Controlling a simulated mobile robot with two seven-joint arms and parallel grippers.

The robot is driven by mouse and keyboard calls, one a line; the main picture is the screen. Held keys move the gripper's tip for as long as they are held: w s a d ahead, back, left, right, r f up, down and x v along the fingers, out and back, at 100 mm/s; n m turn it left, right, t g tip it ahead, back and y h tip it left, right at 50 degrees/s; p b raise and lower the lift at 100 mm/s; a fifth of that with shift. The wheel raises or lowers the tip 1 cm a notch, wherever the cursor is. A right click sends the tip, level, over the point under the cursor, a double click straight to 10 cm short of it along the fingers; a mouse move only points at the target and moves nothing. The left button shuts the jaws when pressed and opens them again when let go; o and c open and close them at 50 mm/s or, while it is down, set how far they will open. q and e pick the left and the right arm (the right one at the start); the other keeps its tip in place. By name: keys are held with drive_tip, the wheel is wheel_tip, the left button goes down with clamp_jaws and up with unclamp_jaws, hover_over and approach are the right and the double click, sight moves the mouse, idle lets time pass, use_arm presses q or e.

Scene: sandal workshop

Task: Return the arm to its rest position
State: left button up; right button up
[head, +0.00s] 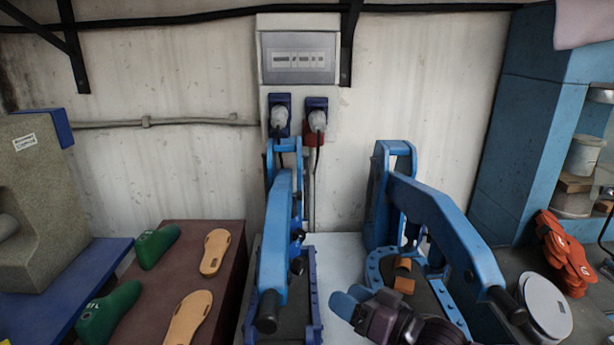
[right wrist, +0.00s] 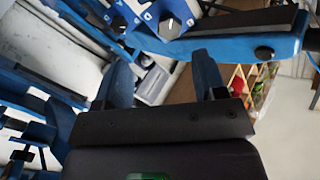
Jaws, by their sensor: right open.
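My right gripper (head: 351,299) is low in the middle of the head view, its two blue fingers pointing left. It is in front of the right blue lever press (head: 440,222), and no object shows between its fingers. In the right wrist view the open fingers (right wrist: 162,78) stand apart with nothing held, and blue machine parts show beyond them. My left gripper is in neither view.
A left blue lever press (head: 276,235) stands beside the right one on a pale bench. Green shoe lasts (head: 157,246) and tan soles (head: 214,252) lie on a brown surface (head: 200,229) at left. Orange sandals (head: 566,256) and a white disc (head: 545,303) are at right.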

drive_tip(key=s+d+f+m+t+h, duration=0.1)
drive_tip(key=s+d+f+h, duration=0.3)
drive_tip(key=f, duration=0.3)
drive_tip(key=s+d+f+m+t+h, duration=0.1)
drive_tip(key=s+d+f+h, duration=0.3)
drive_tip(key=f, duration=0.4)
drive_tip(key=shift+s+d+f+m, duration=0.25)
drive_tip(key=shift+s+d+m, duration=0.05)
drive_tip(key=shift+s+d, duration=0.4)
drive_tip(key=s+d+f+h, duration=0.2)
drive_tip(key=s+d+f, duration=0.1)
drive_tip(key=s, duration=0.1)
drive_tip(key=s+d+f+g+h, duration=0.1)
drive_tip(key=s+d+f, duration=0.1)
drive_tip(key=s+f, duration=0.1)
drive_tip(key=s+d+f+g+h, duration=0.1)
drive_tip(key=s+d+f+h, duration=0.1)
drive_tip(key=s, duration=0.3)
drive_tip(key=shift+d+f+m+h, duration=0.3)
drive_tip(key=shift+d+f, duration=0.3)
drive_tip(key=shift+d, duration=0.25)
drive_tip(key=shift+c, duration=0.7)
drive_tip(key=shift+s+d+f, duration=0.1)
drive_tip(key=shift+s+d, duration=0.05)
drive_tip(key=shift+s, duration=0.1)
drive_tip(key=shift+c, duration=1.2)
drive_tip(key=shift+s, duration=0.1)
drive_tip(key=shift+c, duration=0.2)
